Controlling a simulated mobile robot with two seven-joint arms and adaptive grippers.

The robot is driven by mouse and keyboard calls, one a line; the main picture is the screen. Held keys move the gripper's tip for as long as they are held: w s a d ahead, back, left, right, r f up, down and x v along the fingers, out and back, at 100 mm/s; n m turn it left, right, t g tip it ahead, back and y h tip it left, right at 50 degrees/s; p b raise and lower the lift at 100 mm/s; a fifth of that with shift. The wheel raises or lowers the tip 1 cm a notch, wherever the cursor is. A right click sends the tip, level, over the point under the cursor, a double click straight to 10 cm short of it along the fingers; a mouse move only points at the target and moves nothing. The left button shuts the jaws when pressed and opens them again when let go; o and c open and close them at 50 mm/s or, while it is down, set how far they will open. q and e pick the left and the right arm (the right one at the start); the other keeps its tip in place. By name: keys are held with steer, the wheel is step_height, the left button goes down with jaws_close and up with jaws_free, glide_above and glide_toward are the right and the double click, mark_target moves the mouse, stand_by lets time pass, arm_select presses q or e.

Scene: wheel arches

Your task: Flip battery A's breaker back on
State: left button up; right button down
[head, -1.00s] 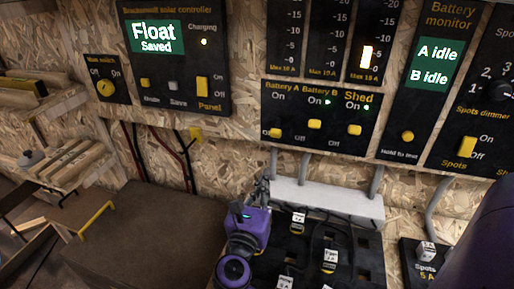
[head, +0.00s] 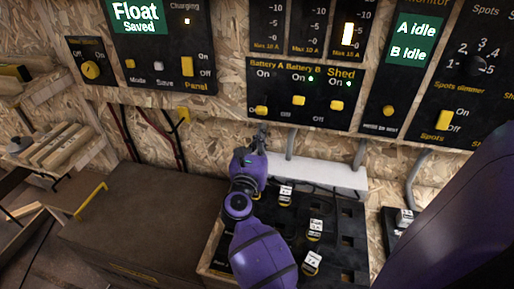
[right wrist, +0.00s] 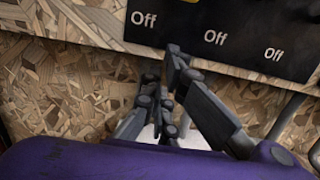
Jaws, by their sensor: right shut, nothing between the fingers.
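Battery A's breaker (head: 262,110) is a yellow lever on the black breaker panel. It sits lower than the neighbouring levers, at its Off end, and I see no green light by it. Battery B's breaker (head: 299,100) and the Shed breaker (head: 337,105) are up, each with a green light. My right gripper (head: 262,130) is shut and empty, just below battery A's breaker, apparently apart from it. In the right wrist view my shut fingers (right wrist: 172,60) point up below the panel's Off labels; battery A's lever is not clear there. My left gripper is not in view.
A white conduit box (head: 315,172) and grey conduits are below the panel. A black tray (head: 345,265) with several labelled items stands under my right arm. The monitor (head: 410,100) shows "A idle" and "B idle". A brown bench top (head: 145,215) at left is clear.

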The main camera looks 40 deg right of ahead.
mark_target(263, 105)
steer(key=r, duration=0.1)
steer(key=r+p, duration=0.2)
steer(key=shift+s+a+r, duration=0.25)
steer(key=shift+s+r, duration=0.05)
steer(key=shift+r, duration=0.05)
steer(key=shift+r, duration=0.1)
